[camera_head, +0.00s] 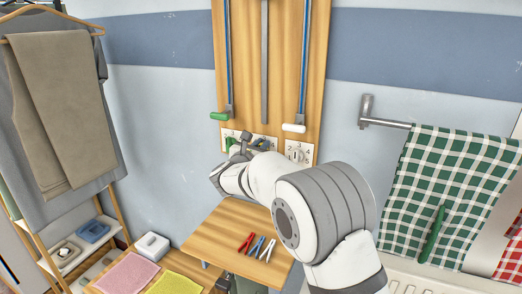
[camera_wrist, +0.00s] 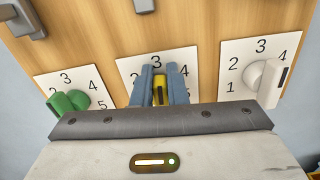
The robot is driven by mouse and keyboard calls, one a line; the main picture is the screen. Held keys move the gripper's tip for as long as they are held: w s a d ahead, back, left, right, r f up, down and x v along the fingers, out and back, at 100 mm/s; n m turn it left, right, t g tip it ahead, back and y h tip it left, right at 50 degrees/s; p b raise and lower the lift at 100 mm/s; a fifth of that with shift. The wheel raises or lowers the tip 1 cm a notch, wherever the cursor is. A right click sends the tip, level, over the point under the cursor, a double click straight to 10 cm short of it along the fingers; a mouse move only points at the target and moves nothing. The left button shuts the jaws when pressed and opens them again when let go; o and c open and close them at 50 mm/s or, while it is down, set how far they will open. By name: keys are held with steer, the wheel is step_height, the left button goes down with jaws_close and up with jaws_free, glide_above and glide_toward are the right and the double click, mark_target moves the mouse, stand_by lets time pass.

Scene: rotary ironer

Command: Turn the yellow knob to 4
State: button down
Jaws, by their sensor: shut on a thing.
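The yellow knob (camera_wrist: 159,91) sits on the middle white dial plate (camera_wrist: 127,68) in the wrist view. A dark mark on the knob points roughly up, toward the 3; the 4 is to the right of it. My gripper (camera_wrist: 160,88) is shut on the yellow knob, with one blue-grey finger on each side. The lower part of the dial is hidden behind my gripper. In the camera_head view my gripper (camera_head: 247,140) is at the row of dials, and the yellow knob cannot be made out there.
A green knob (camera_wrist: 68,103) is on the left dial and a white knob (camera_wrist: 265,78) on the right dial, both close beside my gripper. Levers with a green handle (camera_head: 220,116) and a white handle (camera_head: 293,128) hang above.

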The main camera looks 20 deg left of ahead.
steer(key=m+b, duration=0.3)
steer(key=b, duration=0.2)
steer(key=d+f+m+b, duration=0.1)
steer(key=m+b, duration=0.2)
steer(key=b, duration=0.2)
steer(key=f+m+b, duration=0.1)
steer(key=m+b, duration=0.1)
steer(key=b, duration=0.3)
steer(key=shift+s+d+m, duration=0.1)
steer(key=shift+d+m, duration=0.2)
steer(key=shift+m, duration=0.1)
steer(key=shift+m+b, duration=0.8)
steer(key=shift+b, duration=0.45)
steer(key=c, duration=1.5)
jaws_free()
steer(key=shift+r, duration=0.1)
steer(key=shift+o, duration=0.3)
steer(key=shift+r, duration=0.1)
